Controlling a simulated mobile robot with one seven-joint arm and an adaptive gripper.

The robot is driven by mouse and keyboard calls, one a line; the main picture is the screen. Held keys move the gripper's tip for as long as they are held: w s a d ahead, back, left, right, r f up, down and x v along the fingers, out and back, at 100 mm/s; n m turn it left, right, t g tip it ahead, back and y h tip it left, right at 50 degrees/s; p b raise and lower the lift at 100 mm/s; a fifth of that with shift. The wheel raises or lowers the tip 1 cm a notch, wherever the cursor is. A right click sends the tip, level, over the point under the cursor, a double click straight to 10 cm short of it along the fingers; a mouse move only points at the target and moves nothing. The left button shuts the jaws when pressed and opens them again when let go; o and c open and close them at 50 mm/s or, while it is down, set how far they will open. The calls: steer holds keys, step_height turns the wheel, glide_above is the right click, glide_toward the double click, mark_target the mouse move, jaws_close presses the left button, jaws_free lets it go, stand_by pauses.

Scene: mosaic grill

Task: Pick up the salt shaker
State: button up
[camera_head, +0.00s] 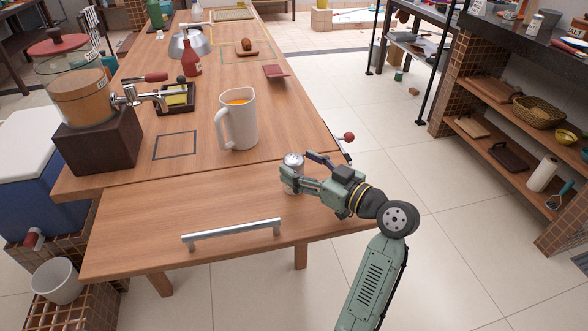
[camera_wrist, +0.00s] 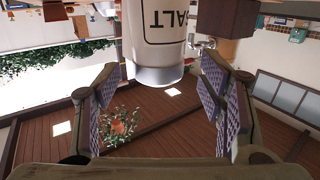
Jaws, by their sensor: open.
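The salt shaker (camera_head: 291,186) stands on the near right part of the wooden table, its silver top showing above my gripper's finger. In the wrist view, my gripper's padded fingers (camera_wrist: 164,100) are spread wide, with gaps on both sides of the shaker. One finger hides part of the shaker in the head view.
A white pitcher (camera_head: 238,120) stands behind the shaker to the left. A drink dispenser (camera_head: 82,100) on a dark block and a red bottle (camera_head: 190,55) are farther left. A metal handle bar (camera_head: 232,234) lies near the front edge. Table between shaker and bar is clear.

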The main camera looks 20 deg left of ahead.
steer(key=shift+p+x, duration=0.3)
steer(key=shift+x, duration=1.15)
steer(key=shift+c, duration=0.3)
steer(key=c, duration=1.3)
